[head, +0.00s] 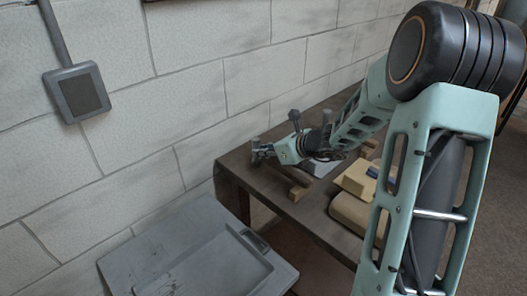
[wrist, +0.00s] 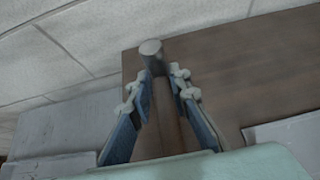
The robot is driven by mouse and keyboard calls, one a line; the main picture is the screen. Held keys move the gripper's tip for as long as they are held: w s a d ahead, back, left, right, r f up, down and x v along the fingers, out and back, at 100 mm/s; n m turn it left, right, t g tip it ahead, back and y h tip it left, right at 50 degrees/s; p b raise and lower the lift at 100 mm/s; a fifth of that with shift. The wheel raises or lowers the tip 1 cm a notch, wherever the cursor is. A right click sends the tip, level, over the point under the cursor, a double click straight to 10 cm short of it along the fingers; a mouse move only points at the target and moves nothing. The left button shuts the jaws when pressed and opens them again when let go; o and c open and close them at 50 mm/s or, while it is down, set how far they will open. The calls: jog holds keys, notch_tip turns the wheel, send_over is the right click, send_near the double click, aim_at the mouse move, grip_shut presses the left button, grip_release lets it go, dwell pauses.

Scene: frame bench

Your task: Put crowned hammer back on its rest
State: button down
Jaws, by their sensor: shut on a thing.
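My gripper (wrist: 160,92) is shut on the hammer's brown handle (wrist: 168,125), its blue finger pads on either side. A grey rounded end of the hammer (wrist: 151,48) sticks out past the fingertips in the wrist view. In the head view my gripper (head: 263,152) is small, over the far left end of the dark bench (head: 236,172); the hammer is hard to make out there. A small wooden block (head: 300,190) on the bench's front edge may be part of the rest; I cannot tell for sure. No crown mark is clear.
Tan blocks (head: 357,180) and a small blue thing (head: 373,172) lie on the bench right of my gripper. A pale sheet (head: 323,168) lies under my arm. A grey tray-like unit (head: 190,255) stands at front left. A block wall (head: 190,90) runs behind the bench.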

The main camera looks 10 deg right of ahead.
jog(key=shift+f, duration=0.15)
jog(key=c, duration=1.8)
grip_release()
jog(key=shift+s+d+r, duration=0.1)
jog(key=shift+r, duration=0.25)
notch_tip(320, 180, up, 6)
jog(key=p, duration=0.1)
send_over(288, 169)
jog(key=shift+w+f, duration=0.1)
jog(key=shift+w, duration=0.3)
jog(key=shift+s+d+r, duration=0.1)
jog(key=shift+s+r, duration=0.1)
jog(key=shift+s, duration=0.15)
